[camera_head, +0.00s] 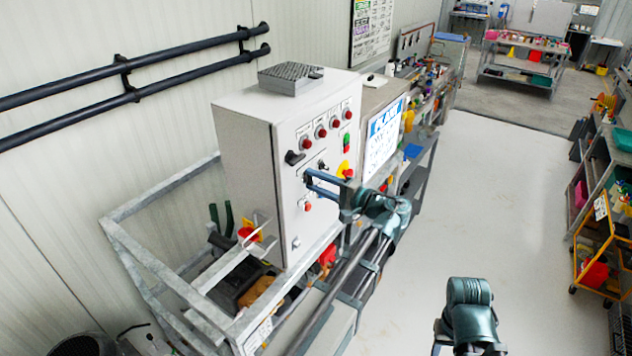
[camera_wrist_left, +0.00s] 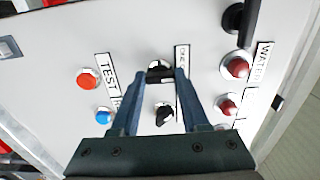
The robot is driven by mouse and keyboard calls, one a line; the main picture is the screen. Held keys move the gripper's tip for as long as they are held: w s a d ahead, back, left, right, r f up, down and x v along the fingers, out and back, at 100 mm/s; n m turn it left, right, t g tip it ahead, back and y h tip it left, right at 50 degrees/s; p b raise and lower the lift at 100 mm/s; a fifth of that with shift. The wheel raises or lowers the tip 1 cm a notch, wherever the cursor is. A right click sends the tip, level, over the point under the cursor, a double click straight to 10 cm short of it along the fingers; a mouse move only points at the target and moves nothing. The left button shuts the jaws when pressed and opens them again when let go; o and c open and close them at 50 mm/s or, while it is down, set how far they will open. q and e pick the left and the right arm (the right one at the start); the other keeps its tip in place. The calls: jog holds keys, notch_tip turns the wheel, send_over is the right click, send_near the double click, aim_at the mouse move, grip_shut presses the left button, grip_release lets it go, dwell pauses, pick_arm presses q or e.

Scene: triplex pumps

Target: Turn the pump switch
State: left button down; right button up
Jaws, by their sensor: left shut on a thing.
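A light grey control cabinet (camera_head: 255,165) carries the pump controls on its front panel. My left gripper (camera_head: 308,179) reaches the middle of this panel. In the left wrist view, the blue fingers (camera_wrist_left: 160,74) are shut on a black rotary switch (camera_wrist_left: 160,68), one finger on each side of it. The fingertips partly hide this switch. A second black rotary switch (camera_wrist_left: 163,116) shows between the fingers, nearer the gripper body. In the head view, part of my right arm shows at the bottom, but its gripper is not visible.
Red lamps (camera_wrist_left: 238,68) and a larger black handle (camera_wrist_left: 236,20) are close on the panel. An orange button (camera_wrist_left: 87,79) and a blue button (camera_wrist_left: 104,116) are on the other side. A metal frame (camera_head: 165,275) surrounds the cabinet's base. The floor (camera_head: 500,190) to the right is clear.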

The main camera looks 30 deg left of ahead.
dwell(0.3)
pick_arm(q)
jog(key=shift+c, duration=2)
grip_release()
jog(key=shift+d, duration=0.1)
jog(key=s+d, duration=0.1)
jog(key=d, duration=1.2)
jog(key=shift+d, duration=0.3)
